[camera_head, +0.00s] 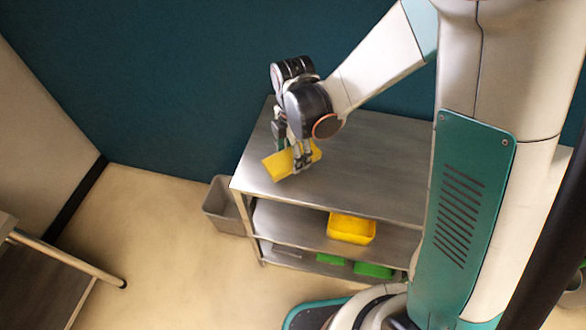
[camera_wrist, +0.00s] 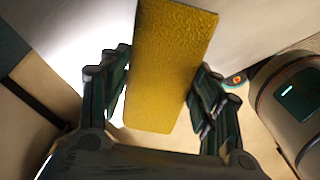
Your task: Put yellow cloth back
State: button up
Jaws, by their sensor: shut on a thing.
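The yellow cloth (camera_head: 283,164) is held in my gripper (camera_head: 301,160) over the left part of the metal cart's top shelf (camera_head: 375,165). The wrist view shows the yellow cloth (camera_wrist: 170,65) as a flat, stiff-looking strip between the two fingers of my gripper (camera_wrist: 158,95). The gripper is shut on it. The cloth looks tilted in the head view. I cannot tell whether its lower edge touches the shelf.
A yellow bin (camera_head: 351,229) stands on the middle shelf, with green items (camera_head: 373,270) on the shelf below. A grey bin (camera_head: 222,207) stands on the floor left of the cart. The top shelf looks otherwise clear. Another table (camera_head: 35,275) is at the lower left.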

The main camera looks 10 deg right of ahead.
jog(key=shift+f+b, duration=1.5)
jog(key=shift+f, duration=0.8)
jog(key=shift+f, duration=0.1)
jog(key=o, duration=1)
jog(key=shift+o, duration=0.2)
notch_tip(320, 180, up, 12)
jog(key=p, duration=0.4)
